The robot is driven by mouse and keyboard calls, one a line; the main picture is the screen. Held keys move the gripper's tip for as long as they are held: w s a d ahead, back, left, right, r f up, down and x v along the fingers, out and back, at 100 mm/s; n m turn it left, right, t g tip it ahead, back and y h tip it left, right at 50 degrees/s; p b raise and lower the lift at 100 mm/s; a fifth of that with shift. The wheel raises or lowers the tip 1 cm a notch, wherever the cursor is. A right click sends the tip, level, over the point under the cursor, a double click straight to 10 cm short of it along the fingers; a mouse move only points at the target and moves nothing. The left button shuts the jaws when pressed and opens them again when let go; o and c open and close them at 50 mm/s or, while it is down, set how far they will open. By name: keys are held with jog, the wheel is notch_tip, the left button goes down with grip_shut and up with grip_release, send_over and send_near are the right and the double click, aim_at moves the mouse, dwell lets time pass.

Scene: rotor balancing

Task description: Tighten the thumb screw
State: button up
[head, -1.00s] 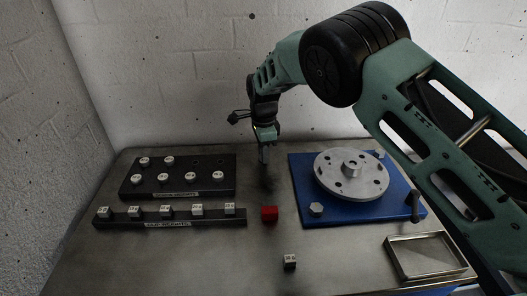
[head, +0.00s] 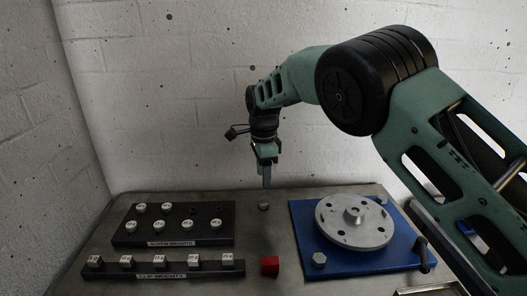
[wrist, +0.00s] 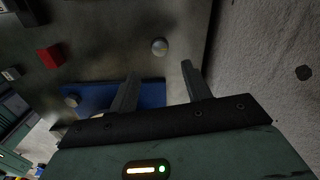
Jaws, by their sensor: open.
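I cannot tell for certain which part is the thumb screw. A small round grey knob (head: 263,206) stands on the bare metal table behind the red block; it also shows in the wrist view (wrist: 159,46). A grey hex-headed knob (head: 319,260) sits at the front left corner of the blue base (head: 300,222). A second small grey knob (head: 381,200) sits at the base's back right. The silver rotor disc (head: 355,235) lies on the base. My gripper (head: 267,184) is open and empty, above the table's back, with its fingers (wrist: 160,82) apart in the wrist view.
A black rack of round weights (head: 175,238) and a strip of clip weights (head: 205,270) stand at the left. A red block (head: 270,265) lies between strip and base. A dark handle (head: 422,252) stands at the base's right. A wall is close behind.

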notch_tip(320, 180, up, 8)
jog(key=shift+r+b, duration=0.2)
jog(key=shift+b, duration=0.1)
jog(key=s+d+f+n, duration=0.1)
jog(key=s+d+n, duration=0.2)
jog(key=s+n, duration=0.5)
jog(key=s+d+f+n, duration=0.1)
jog(key=s+d+n, duration=0.2)
jog(key=s, duration=1.6)
jog(key=s+d+f+n, duration=0.2)
jog(key=s+d+n, duration=0.2)
jog(key=s+n, duration=0.8)
jog(key=shift+s+n+y, duration=0.3)
jog(key=shift+s, duration=0.65)
